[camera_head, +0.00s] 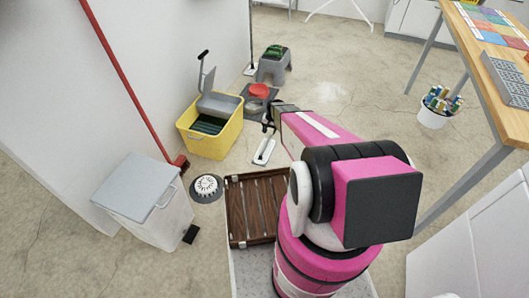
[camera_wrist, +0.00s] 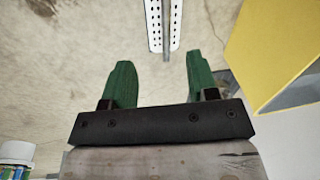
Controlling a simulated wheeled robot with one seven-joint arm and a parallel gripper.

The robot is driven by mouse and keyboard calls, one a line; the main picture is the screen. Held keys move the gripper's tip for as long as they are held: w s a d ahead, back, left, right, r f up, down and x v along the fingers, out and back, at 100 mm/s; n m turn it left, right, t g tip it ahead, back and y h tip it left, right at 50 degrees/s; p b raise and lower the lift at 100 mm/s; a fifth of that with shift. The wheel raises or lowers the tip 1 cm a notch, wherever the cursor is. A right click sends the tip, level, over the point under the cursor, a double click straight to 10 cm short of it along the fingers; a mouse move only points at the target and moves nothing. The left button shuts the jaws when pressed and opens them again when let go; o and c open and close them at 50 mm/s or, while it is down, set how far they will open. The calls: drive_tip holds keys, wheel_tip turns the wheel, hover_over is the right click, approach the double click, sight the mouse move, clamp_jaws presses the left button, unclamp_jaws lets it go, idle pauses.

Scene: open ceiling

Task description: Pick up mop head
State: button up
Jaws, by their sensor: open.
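A flat white piece with a grey strip along its middle, which looks like the mop head (camera_head: 263,151), lies on the floor right of the yellow bucket. In the wrist view its perforated white end (camera_wrist: 154,26) shows at the top, beyond and roughly between the fingertips. My gripper (camera_head: 267,122) is above the floor near this piece, pointing down. In the wrist view my gripper (camera_wrist: 159,64) has its two green fingers apart, with only bare floor between them. The fingers look apart from the white piece; the exact height is hard to tell.
The yellow bucket (camera_head: 223,143) stands close left of my gripper; it fills the right of the wrist view (camera_wrist: 270,50). A wooden crate (camera_head: 233,212), a round white brush (camera_head: 206,186), a lidded bin (camera_head: 157,215) and a red broom (camera_head: 128,85) are nearby. A table (camera_head: 507,117) stands right.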

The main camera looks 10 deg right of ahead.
drive_tip(key=m, duration=0.2)
approach(265, 147)
wheel_tip(265, 147, down, 5)
drive_tip(key=shift+r, duration=0.2)
drive_tip(key=f, duration=0.1)
drive_tip(key=a+f, duration=0.1)
drive_tip(key=f, duration=0.1)
drive_tip(key=w+f, duration=0.1)
drive_tip(key=shift+a+f, duration=0.15)
drive_tip(key=shift+f, duration=0.25)
clamp_jaws()
